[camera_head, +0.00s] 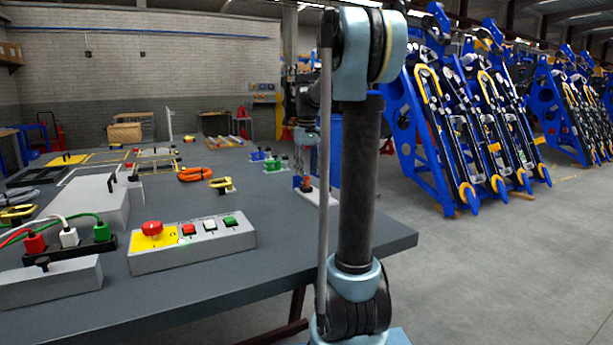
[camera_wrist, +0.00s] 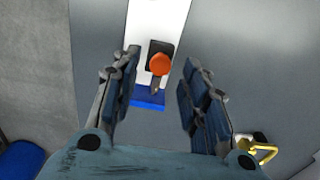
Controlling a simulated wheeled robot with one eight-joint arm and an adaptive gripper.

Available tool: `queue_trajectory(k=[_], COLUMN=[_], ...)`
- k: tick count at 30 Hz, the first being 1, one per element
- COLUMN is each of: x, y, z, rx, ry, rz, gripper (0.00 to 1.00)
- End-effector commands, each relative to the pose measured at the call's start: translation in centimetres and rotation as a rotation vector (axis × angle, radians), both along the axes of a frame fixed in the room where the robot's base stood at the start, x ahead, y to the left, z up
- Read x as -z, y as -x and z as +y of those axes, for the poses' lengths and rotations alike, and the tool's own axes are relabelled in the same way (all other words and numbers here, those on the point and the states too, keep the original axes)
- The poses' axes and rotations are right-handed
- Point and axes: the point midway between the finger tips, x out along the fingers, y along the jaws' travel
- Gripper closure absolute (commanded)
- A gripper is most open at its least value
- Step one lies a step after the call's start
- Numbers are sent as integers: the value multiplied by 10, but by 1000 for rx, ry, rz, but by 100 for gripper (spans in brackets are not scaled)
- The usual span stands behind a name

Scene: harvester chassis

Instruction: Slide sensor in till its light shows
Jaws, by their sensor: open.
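The piece that looks like the sensor has a round orange-red end (camera_wrist: 159,64) and a thin dark stem, in front of a dark block on a white plate (camera_wrist: 155,22). A blue block (camera_wrist: 149,99) lies just below it in the wrist view. My gripper (camera_wrist: 161,57) is open, with one finger on each side of the orange end and a gap to both. In the head view the white plate (camera_head: 322,198) stands near the table's right edge, partly behind my arm. I see no lit indicator on the sensor.
The grey table (camera_head: 280,245) holds a button box (camera_head: 193,242) at the front, an orange cable coil (camera_head: 197,174), and green (camera_head: 273,166) and blue (camera_head: 258,155) fixtures. A yellow bent handle (camera_wrist: 262,150) is right of my gripper in the wrist view. Open floor lies to the right.

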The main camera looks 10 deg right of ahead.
Motion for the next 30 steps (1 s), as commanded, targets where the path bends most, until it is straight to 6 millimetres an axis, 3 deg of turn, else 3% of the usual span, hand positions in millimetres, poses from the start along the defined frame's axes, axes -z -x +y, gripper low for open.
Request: queue_trajectory(k=[6,16,17,22,30], x=[18,21,21,21,21], y=[0,0,0,0,-3], z=[0,0,0,0,1], rx=[0,0,0,0,0], ry=[0,0,0,0,0], rz=[0,0,0,0,0], gripper=[59,59,62,100,100])
